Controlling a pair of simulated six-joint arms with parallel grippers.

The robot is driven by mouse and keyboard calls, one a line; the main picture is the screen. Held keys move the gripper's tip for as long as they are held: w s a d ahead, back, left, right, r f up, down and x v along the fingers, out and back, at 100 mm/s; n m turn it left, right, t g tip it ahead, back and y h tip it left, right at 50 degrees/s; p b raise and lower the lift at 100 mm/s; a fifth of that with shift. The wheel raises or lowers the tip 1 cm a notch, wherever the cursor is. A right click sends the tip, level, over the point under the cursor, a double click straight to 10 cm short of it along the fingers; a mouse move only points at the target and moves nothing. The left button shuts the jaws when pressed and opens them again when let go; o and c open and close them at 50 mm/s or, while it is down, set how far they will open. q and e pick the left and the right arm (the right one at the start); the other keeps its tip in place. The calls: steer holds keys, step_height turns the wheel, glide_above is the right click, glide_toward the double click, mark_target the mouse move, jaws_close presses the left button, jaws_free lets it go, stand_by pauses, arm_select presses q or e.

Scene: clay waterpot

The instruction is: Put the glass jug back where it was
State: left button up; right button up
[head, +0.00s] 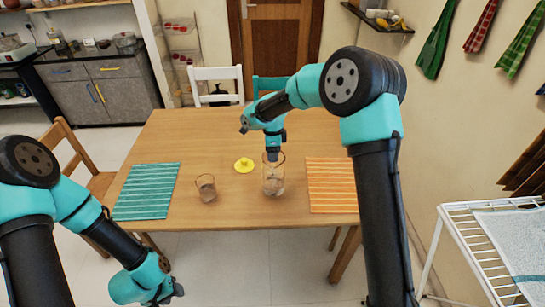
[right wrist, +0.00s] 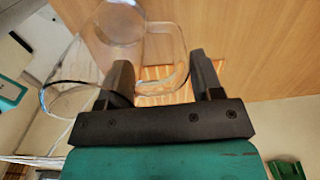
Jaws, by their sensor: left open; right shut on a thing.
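The clear glass jug (head: 273,184) is upright at the front middle of the wooden table, beside the orange striped mat. My right gripper (head: 273,156) points down at the jug's upper part and is shut on it. In the right wrist view the jug's clear glass (right wrist: 160,45) passes between the two dark fingers (right wrist: 163,80). I cannot tell whether the jug's base touches the table. My left gripper (head: 176,291) is open and empty, low in front of the table, at the bottom of the head view.
A smaller glass vessel (head: 206,188) and a yellow object (head: 244,165) stand left of the jug. A green striped mat (head: 148,190) lies at the table's left, and the orange striped mat (head: 331,186) at its right. The table's back half (head: 200,130) is mostly clear.

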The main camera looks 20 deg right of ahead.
steer(key=shift+w, duration=0.15)
steer(key=shift+w+d+f, duration=0.1)
steer(key=shift+w+f, duration=0.05)
steer(key=shift+w, duration=0.05)
steer(key=shift+f, duration=1.7)
steer(key=o, duration=1.5)
step_height(320, 180, up, 12)
steer(key=shift+s+r, duration=0.1)
